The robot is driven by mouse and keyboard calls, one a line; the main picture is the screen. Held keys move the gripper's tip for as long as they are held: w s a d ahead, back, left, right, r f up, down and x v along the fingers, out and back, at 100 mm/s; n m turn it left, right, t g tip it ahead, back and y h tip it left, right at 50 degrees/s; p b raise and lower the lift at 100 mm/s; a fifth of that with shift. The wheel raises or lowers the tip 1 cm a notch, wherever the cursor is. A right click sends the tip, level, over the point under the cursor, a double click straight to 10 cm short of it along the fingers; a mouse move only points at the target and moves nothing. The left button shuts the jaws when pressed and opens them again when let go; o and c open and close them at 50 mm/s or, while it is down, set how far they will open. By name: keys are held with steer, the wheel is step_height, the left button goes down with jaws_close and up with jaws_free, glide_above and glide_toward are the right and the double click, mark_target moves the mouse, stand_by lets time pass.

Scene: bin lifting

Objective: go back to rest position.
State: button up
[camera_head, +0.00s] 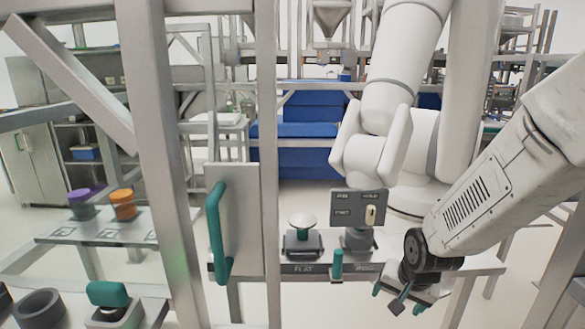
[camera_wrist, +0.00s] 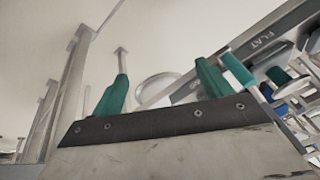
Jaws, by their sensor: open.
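My gripper (camera_head: 397,297) hangs at the lower right in the head view, beside the right end of the control panel (camera_head: 325,268). The panel carries a white mushroom-shaped knob (camera_head: 302,221), a small teal peg (camera_head: 337,263) and an upright grey plate with a pale switch (camera_head: 371,215).
A grey metal post (camera_head: 160,150) and a plate with a teal handle (camera_head: 215,232) stand left of the panel. A side table (camera_head: 115,232) holds purple and orange-topped items. Blue bins (camera_head: 305,130) are stacked behind. Pale floor shows below and beyond the gripper.

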steer(key=s+d+r+n+g, duration=0.1)
steer(key=s+r+n, duration=0.1)
steer(key=s+r, duration=0.7)
steer(key=s+d+r+n+g, duration=0.1)
steer(key=s+r+n, duration=0.2)
steer(key=s+r, duration=0.7)
steer(key=s, duration=0.5)
steer(key=shift+s+d+n+g, duration=0.25)
steer(key=shift+d+n+g, duration=0.05)
steer(key=shift+d+g, duration=0.1)
steer(key=shift+c, duration=0.4)
